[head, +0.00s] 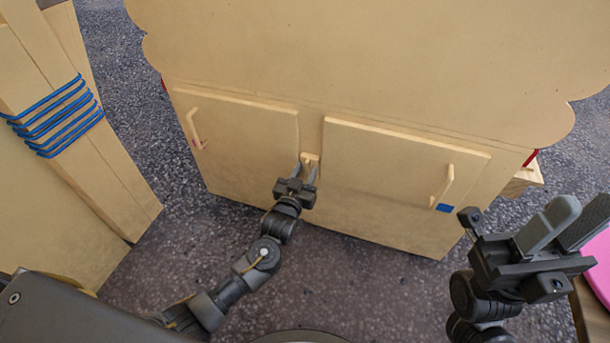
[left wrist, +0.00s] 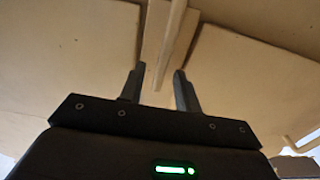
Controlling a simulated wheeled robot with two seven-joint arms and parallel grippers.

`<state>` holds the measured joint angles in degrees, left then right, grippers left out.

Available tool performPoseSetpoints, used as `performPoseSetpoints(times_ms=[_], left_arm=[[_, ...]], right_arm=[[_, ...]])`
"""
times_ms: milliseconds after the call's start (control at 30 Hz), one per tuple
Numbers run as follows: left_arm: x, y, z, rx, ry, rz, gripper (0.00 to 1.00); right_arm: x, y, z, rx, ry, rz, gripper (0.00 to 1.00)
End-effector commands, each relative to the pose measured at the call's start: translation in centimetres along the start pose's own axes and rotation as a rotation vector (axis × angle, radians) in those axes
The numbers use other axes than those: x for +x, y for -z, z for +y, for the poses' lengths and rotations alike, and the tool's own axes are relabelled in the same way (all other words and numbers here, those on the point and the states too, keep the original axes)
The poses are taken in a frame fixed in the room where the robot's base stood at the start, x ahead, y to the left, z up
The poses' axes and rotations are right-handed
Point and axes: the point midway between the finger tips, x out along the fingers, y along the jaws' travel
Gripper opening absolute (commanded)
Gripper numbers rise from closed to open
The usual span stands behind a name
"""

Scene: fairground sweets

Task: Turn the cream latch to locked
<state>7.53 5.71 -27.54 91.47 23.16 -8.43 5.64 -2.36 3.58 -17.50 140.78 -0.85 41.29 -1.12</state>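The cream latch (head: 309,158) is a small piece on the strip between the two doors of the wooden stall front. In the left wrist view a narrow cream bar, seemingly the latch (left wrist: 172,38), runs up from between the fingers. My left gripper (head: 305,171) is open right at the latch, with a finger to each side of its lower end. I cannot tell whether either finger touches it. The gripper also shows in the left wrist view (left wrist: 159,87). My right gripper (head: 572,222) is open and empty at the right, away from the stall.
The left door (head: 245,125) and right door (head: 395,165) both look closed, each with a cream handle. A blue patch (head: 445,208) is by the right handle. A wooden board with blue cord (head: 58,118) stands left. A pink item (head: 598,268) lies far right.

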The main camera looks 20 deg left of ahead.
Motion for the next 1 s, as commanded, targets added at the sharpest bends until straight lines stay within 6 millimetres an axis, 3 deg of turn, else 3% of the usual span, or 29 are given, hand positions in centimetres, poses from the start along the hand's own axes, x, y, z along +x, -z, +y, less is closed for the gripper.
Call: performPoseSetpoints(times_ms=[300, 567, 1000], left_arm=[[0.26, 0.03, 0.02, 0.000, 0.000, -0.001, 0.33], [0.24, 0.03, 0.02, 0.000, 0.000, 0.000, 0.00], [0.24, 0.28, 0.27, 0.063, -0.001, -0.002, 0.00]], right_arm=[[0.07, -0.03, -0.03, 0.000, 0.002, 0.002, 0.29], [0.06, -0.04, -0.04, 0.001, 0.002, 0.002, 0.29], [0.65, 0.20, 0.05, 0.003, -0.004, 0.000, 0.29]])
